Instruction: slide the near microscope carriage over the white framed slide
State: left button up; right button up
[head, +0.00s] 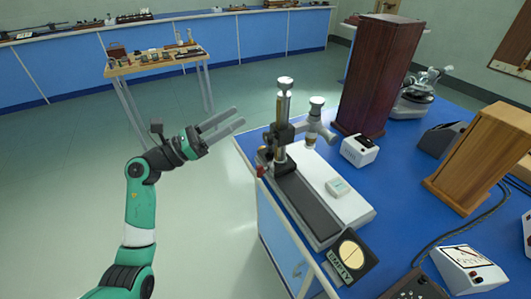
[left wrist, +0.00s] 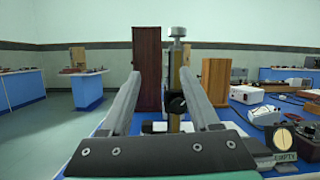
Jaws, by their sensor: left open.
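The near microscope carriage (head: 283,135) is a black block on a steel post with a side microscope tube (head: 313,122). It stands at the far end of a dark rail beside a white bed. The white framed slide (head: 338,187) lies flat on that bed, nearer the front than the tube. My left gripper (head: 238,117) is open and empty, left of the post and apart from it. In the left wrist view the post (left wrist: 176,75) shows ahead between the open fingers (left wrist: 160,76). My right gripper is not in view.
A dark wooden cabinet (head: 370,75) stands behind the instrument on the blue bench (head: 402,168). A white box (head: 359,150) and an "EMPTY" sign (head: 350,256) are near the bed. A lighter wooden box (head: 484,160) stands right. Open floor lies left of the bench.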

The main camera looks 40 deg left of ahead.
aim_at(263, 151)
pick_arm(q)
jog(key=a+f+g+y, duration=0.2)
jog(key=a+f+g, duration=0.1)
jog(key=f, duration=0.9)
jog(key=shift+m, duration=0.4)
jog(key=b+x, duration=0.2)
jog(key=x, duration=0.3)
jog(key=b+x, duration=0.3)
jog(key=x, duration=0.2)
jog(key=shift+w+d+b, duration=0.15)
jog(key=shift+d+b, duration=0.15)
jog(key=shift+b, duration=0.05)
jog(key=shift+w+d+r, duration=0.1)
jog(key=shift+w, duration=0.2)
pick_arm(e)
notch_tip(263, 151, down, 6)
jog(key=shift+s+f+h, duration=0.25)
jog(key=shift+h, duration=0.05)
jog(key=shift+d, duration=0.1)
pick_arm(q)
grip_shut()
